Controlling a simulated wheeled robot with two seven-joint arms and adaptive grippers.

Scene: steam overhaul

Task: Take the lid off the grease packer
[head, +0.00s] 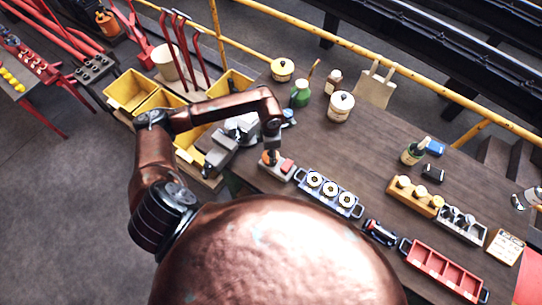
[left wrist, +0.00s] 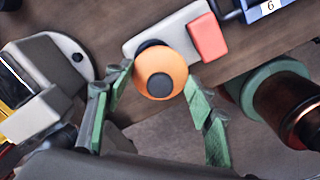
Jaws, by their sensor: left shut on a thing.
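A round orange piece with a dark centre (left wrist: 161,72) sits at one end of a small pale grey block with a red pad (left wrist: 208,38). It looks like the grease packer and its lid, but I cannot tell for certain. In the head view the block (head: 287,167) stands at the table's near left edge. My left gripper (head: 270,152) reaches down over its orange end. In the left wrist view the green fingers (left wrist: 158,84) are shut on the orange piece, one on each side. Whether it is still seated on the block is unclear. My right gripper is not in view.
A blue tray with three white rings (head: 330,193) stands just right of the block. A grey vise (head: 220,150) is close on the left. The middle of the tabletop is clear.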

